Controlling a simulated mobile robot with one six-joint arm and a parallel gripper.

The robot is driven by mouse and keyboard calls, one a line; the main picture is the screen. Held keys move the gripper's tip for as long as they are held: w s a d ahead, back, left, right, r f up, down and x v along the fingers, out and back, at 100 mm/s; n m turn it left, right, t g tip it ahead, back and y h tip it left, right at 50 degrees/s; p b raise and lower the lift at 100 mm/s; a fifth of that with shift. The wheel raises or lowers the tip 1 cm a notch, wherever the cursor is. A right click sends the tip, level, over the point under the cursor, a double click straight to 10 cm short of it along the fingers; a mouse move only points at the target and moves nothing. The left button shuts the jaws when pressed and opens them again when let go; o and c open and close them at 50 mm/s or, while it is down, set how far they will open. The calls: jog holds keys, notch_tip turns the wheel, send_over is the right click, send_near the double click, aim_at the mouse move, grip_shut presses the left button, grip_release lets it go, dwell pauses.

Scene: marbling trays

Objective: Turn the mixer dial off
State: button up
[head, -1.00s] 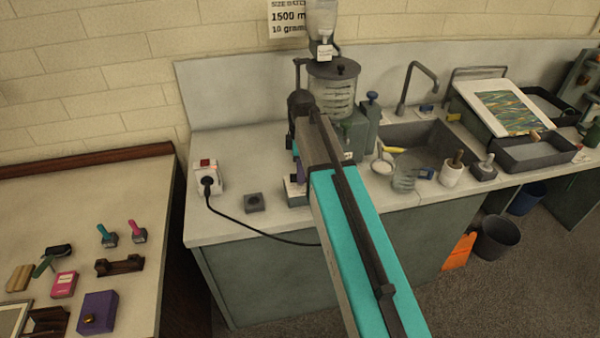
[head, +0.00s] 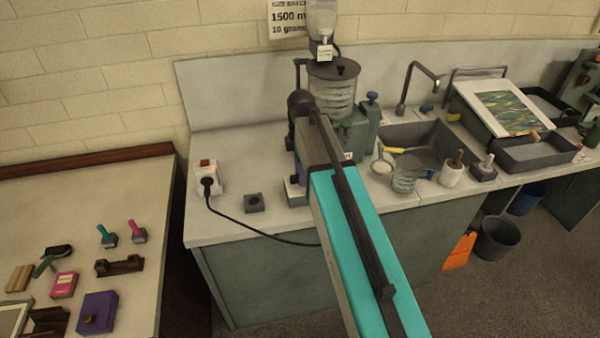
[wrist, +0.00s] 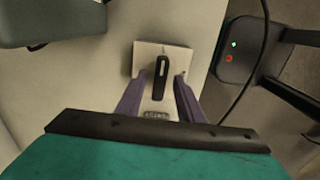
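The mixer (head: 333,88) stands on the counter by the wall, partly behind my arm. The dial (wrist: 161,78) is a black elongated knob on a pale square box, near upright in the wrist view with a slight tilt. In the head view the box (head: 296,194) shows at the counter's front, mostly hidden by my arm. My gripper (wrist: 159,82) is open. Its purple fingers stand on either side of the knob, with gaps on both sides. Fingertip depth against the knob is hard to tell. In the head view the fingers are mostly hidden behind my wrist.
A white socket (head: 207,178) with a plugged black cable and a small dark block (head: 254,203) stand left of the dial box. A glass beaker (head: 405,175), a white pot (head: 452,174) and a sink (head: 425,140) lie to the right. The counter's left front is clear.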

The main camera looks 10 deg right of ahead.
jog(key=shift+r, duration=0.1)
dwell(0.3)
notch_tip(320, 180, up, 14)
jog(key=b, duration=0.3)
jog(key=shift+f+b, duration=0.2)
jog(key=shift+b, duration=0.15)
dwell(0.3)
dwell(0.5)
